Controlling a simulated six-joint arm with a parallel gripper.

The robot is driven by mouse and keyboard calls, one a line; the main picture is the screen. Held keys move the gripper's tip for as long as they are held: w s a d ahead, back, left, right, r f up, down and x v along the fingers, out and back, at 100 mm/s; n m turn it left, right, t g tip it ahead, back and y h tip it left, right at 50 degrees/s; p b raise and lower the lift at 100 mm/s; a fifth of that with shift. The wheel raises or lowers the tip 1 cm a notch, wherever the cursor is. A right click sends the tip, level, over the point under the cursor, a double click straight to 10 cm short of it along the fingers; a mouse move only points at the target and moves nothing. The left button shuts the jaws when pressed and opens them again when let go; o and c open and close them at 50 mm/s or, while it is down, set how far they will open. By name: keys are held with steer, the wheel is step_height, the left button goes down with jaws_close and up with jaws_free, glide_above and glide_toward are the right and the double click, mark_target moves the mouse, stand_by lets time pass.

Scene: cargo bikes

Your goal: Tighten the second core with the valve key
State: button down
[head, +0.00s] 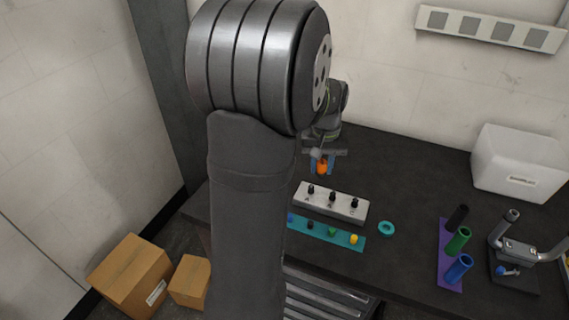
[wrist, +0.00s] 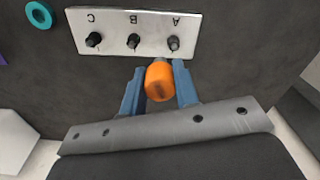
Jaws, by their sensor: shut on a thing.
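The block also shows in the head view (head: 322,208). It carries three dark valve stems by the letters A (wrist: 173,43), B (wrist: 133,41) and C (wrist: 93,40). The key is apart from the stems in the picture. Its working tip is hidden.
A teal strip (head: 322,235) with several coloured pieces lies in front of the block. A teal ring (head: 386,228) lies to its right. A purple rack (head: 447,268) holds coloured cylinders. A grey fixture (head: 515,252) and white bin (head: 518,160) stand at the right.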

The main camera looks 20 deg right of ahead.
mark_target(333, 195)
steer(key=shift+m, duration=0.3)
steer(key=s+d, duration=0.1)
steer(key=s+d+r, duration=0.1)
steer(key=s, duration=0.1)
steer(key=shift+s+d, duration=0.1)
steer(key=shift+d, duration=0.25)
steer(key=shift+s+f, duration=0.1)
steer(key=shift+f, duration=2)
steer(key=shift+f, duration=1.05)
steer(key=shift+s+f, duration=0.1)
steer(key=shift+f, duration=0.3)
steer(key=shift+a, duration=0.1)
steer(key=m, duration=0.5)
steer(key=shift+m, duration=0.4)
steer(key=m, duration=0.6)
